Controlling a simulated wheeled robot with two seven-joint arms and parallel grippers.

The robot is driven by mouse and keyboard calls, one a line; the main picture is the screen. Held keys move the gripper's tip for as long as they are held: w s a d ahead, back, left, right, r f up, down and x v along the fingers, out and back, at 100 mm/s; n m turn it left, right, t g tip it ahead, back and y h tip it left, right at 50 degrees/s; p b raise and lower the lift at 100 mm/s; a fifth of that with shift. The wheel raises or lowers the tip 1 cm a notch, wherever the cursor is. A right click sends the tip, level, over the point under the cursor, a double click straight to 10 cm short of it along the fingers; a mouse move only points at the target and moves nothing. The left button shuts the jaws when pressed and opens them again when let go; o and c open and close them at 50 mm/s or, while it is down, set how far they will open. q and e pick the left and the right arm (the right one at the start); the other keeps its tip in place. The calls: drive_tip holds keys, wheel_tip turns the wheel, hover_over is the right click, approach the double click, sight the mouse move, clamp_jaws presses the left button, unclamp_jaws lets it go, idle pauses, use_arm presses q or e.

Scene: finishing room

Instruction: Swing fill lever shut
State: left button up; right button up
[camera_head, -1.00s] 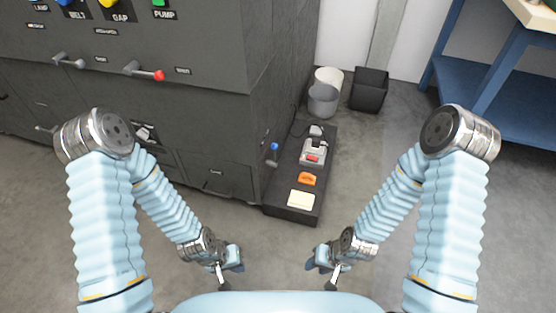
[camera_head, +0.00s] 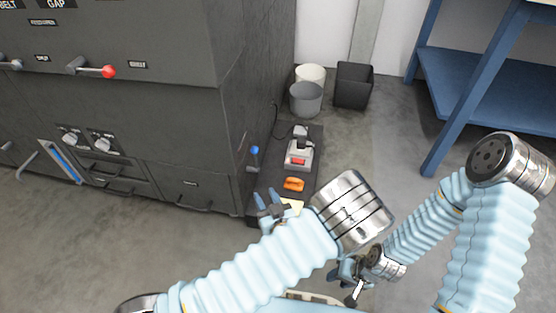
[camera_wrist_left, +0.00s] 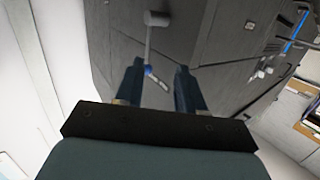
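A small lever with a blue knob (camera_head: 254,151) is on the side face of the dark grey cabinet; I cannot read a label for it. In the left wrist view a lever with a grey rod and blue tip (camera_wrist_left: 149,70) hangs from a grey mount, seen between the fingers and beyond them. My left gripper (camera_head: 268,196) is open and empty, in front of and below the lever in the head view, apart from it; it also shows in the left wrist view (camera_wrist_left: 158,78). My right gripper (camera_head: 350,284) is low near my base; its fingers are too small to judge.
A low dark plinth (camera_head: 312,137) beside the cabinet (camera_head: 150,120) carries a grey device with a red part (camera_head: 298,157) and an orange item (camera_head: 293,184). A red-knobbed lever (camera_head: 108,71) is on the cabinet front. Bins (camera_head: 353,85) and a blue bench (camera_head: 470,95) stand behind.

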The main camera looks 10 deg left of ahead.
sight(256, 157)
use_arm(q)
drive_tip(key=shift+t+y, duration=0.3)
drive_tip(key=shift+t, duration=0.4)
drive_tip(key=x, duration=0.4)
drive_tip(key=d+r+x, duration=0.1)
drive_tip(key=x, duration=0.4)
drive_tip(key=w+r+x, duration=0.1)
drive_tip(key=x, duration=0.3)
drive_tip(key=shift+w+d+r+b, duration=0.1)
drive_tip(key=shift+d+r+b, duration=0.15)
drive_tip(key=shift+b, duration=0.15)
clamp_jaws()
